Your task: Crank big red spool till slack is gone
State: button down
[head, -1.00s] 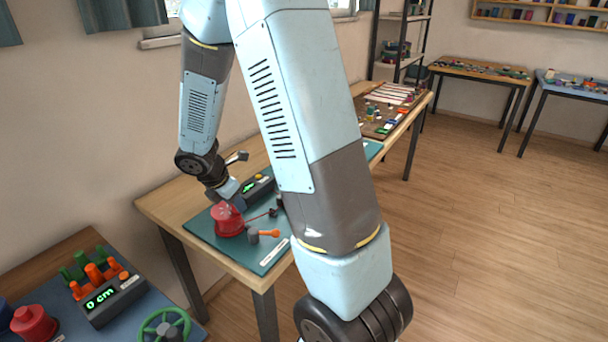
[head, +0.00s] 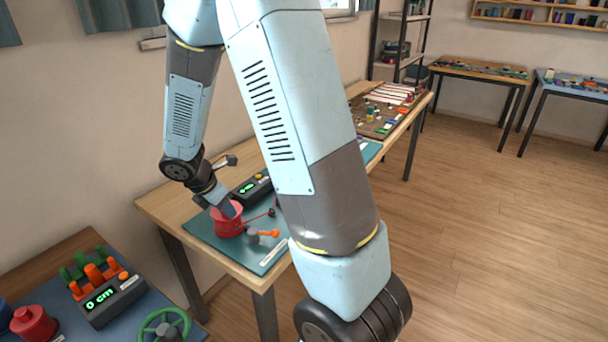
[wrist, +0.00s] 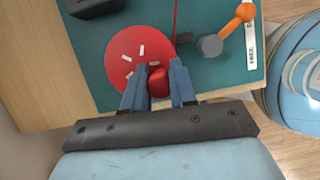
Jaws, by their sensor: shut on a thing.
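The big red spool (head: 228,220) stands on a teal mat (head: 205,236) on the wooden table, under my wrist in the head view. In the wrist view its round red top (wrist: 125,48) carries several white marks. My gripper (wrist: 157,82) is over the near right part of that top, shut on the spool's red crank knob (wrist: 158,84), with a finger on each side. A red cord (wrist: 176,18) runs from the spool's right side and looks straight in the wrist view. In the head view the cord (head: 256,217) reaches a small dark post.
A grey post with an orange lever (head: 266,234) stands right of the spool, beside a white label. A dark box with a green display (head: 247,187) is behind. Another bench at lower left holds a "0 cm" display (head: 100,298) and a green handwheel.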

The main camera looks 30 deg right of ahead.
jog(key=c, duration=1.2)
grip_release()
jog(key=shift+a+f, duration=0.2)
jog(key=shift+a, duration=0.1)
jog(key=o, duration=0.4)
jog(key=shift+s+d, duration=0.1)
jog(key=shift+s, duration=0.05)
jog(key=shift+r, duration=0.1)
jog(key=shift+r, duration=0.25)
jog(key=v, duration=1.3)
jog(key=s+d+r+m+t+y, duration=0.1)
jog(key=s+d+r+m, duration=0.2)
jog(key=s+m, duration=0.3)
jog(key=s+d+r+m+t+y, duration=0.1)
jog(key=s+d+r+m+y, duration=0.1)
jog(key=s+r+m, duration=0.4)
jog(key=s+d+r+m+t+y, duration=0.1)
jog(key=s+d+r+m, duration=0.3)
jog(key=s+m, duration=0.4)
jog(key=shift+s+d+r+m+t, duration=0.1)
jog(key=shift+s+r+m+t, duration=0.05)
jog(key=shift+r+m+t, duration=0.55)
